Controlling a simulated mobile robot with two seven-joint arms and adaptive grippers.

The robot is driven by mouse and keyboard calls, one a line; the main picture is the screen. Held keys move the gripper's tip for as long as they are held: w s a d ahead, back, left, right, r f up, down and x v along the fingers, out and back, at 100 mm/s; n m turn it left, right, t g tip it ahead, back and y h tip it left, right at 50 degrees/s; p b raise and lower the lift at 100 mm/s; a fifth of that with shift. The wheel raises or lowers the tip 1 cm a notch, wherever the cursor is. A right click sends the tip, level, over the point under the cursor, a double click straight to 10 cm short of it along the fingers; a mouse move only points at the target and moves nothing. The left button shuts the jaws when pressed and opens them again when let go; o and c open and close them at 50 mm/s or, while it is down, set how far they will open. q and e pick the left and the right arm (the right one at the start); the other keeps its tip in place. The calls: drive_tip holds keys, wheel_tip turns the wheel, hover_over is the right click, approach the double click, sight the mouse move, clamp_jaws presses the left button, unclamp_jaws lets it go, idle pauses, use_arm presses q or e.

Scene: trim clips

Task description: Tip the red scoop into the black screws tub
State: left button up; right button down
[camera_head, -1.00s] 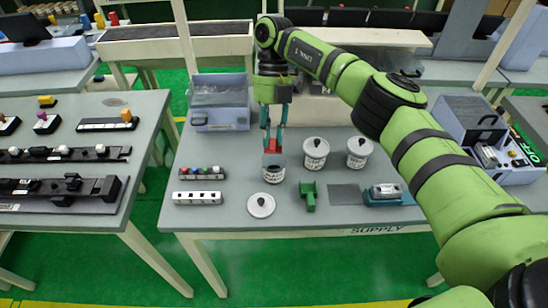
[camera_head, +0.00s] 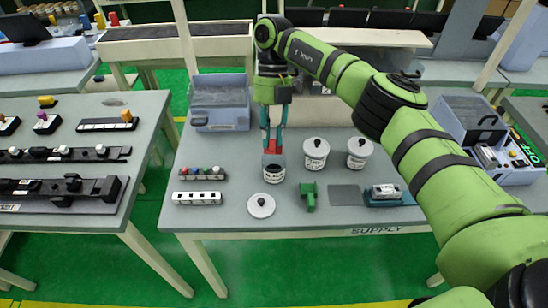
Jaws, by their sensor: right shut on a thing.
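My right gripper (camera_head: 272,146) points down over the grey supply table (camera_head: 340,221). It is shut on the red scoop (camera_head: 273,159). The scoop is at the far rim of an open tub (camera_head: 274,175) with a dark inside and a white label. I cannot read the label, and whether the scoop touches the rim is unclear. What the scoop holds cannot be made out. A white lid (camera_head: 261,206) with a dark knob lies on the table in front of the tub. My left gripper is not in view.
Two lidded white tubs (camera_head: 315,154) and (camera_head: 359,153) stand to the right. A green object (camera_head: 309,196), a grey mat (camera_head: 346,195) and a teal device (camera_head: 387,194) lie in front. A blue-grey bin (camera_head: 220,118) and two button strips (camera_head: 197,198) are on the left.

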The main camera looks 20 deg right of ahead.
sight(269, 149)
drive_tip(key=shift+s+t+p, duration=0.15)
drive_tip(key=shift+t+p, duration=0.15)
drive_tip(key=shift+p, duration=0.25)
drive_tip(key=shift+s+a+f+t+h+p, duration=0.2)
drive_tip(key=shift+s+t+h+p, duration=0.1)
drive_tip(key=shift+s+t+p, duration=0.1)
drive_tip(key=shift+s+a+f+t, duration=0.1)
drive_tip(key=shift+s+f+t, duration=0.25)
drive_tip(key=shift+t, duration=0.25)
drive_tip(key=shift+s+a+f+t+h, duration=0.15)
drive_tip(key=shift+s+f+t+h, duration=0.15)
drive_tip(key=shift+f+t+h, duration=0.15)
drive_tip(key=shift+s+a+f+t+h+b, duration=0.25)
drive_tip(key=shift+s+f+t+b, duration=0.15)
drive_tip(key=shift+t+b, duration=0.3)
drive_tip(key=s+t+b, duration=0.1)
drive_tip(key=t+b, duration=0.1)
drive_tip(key=b, duration=0.1)
drive_tip(key=s+a+f+t+h+b, duration=0.1)
drive_tip(key=t+b, duration=0.1)
drive_tip(key=b, duration=0.1)
drive_tip(key=shift+f+h+b, duration=0.3)
drive_tip(key=shift+b, duration=0.05)
